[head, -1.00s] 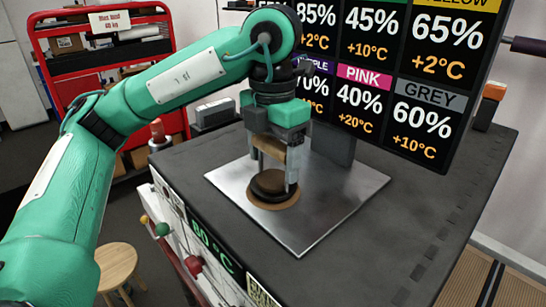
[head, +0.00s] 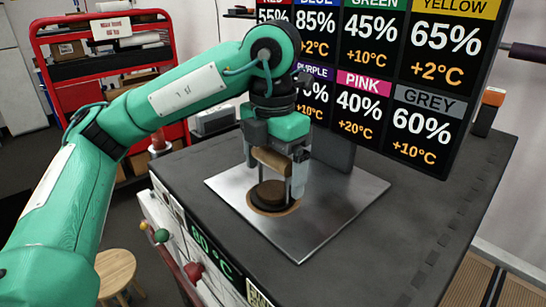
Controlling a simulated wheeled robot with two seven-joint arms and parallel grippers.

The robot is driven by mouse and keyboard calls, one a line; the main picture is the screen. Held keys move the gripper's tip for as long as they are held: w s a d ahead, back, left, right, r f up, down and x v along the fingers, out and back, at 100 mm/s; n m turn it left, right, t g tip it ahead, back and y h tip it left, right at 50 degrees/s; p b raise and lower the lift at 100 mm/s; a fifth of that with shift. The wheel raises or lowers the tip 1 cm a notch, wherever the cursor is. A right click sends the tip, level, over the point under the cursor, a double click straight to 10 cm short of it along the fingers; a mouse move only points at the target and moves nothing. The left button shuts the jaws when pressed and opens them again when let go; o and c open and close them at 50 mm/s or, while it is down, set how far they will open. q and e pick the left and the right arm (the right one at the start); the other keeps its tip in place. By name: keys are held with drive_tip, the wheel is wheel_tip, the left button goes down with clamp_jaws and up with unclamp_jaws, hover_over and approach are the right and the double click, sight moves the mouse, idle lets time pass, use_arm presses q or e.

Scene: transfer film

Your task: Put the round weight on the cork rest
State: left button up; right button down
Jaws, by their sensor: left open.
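The round weight (head: 271,196), a dark brown disc, sits over the tan cork rest (head: 293,206), whose rim shows around it. The cork rest lies on a shiny metal plate (head: 310,225). My left gripper (head: 275,182) points down just above the weight, one finger to each side, and is open. A tan wooden bar (head: 272,160) shows between the fingers above the disc; I cannot tell whether it belongs to the weight. The fingers partly hide the disc's surroundings. My right gripper is not in view.
The plate lies on a dark worktop (head: 420,210) with free room to the right. A sign board (head: 410,80) of coloured percentages stands behind. A red cart (head: 105,75) is at the back left, and a wooden stool (head: 116,268) is below left.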

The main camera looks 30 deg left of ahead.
use_arm(q)
drive_tip(key=shift+r, duration=6.15)
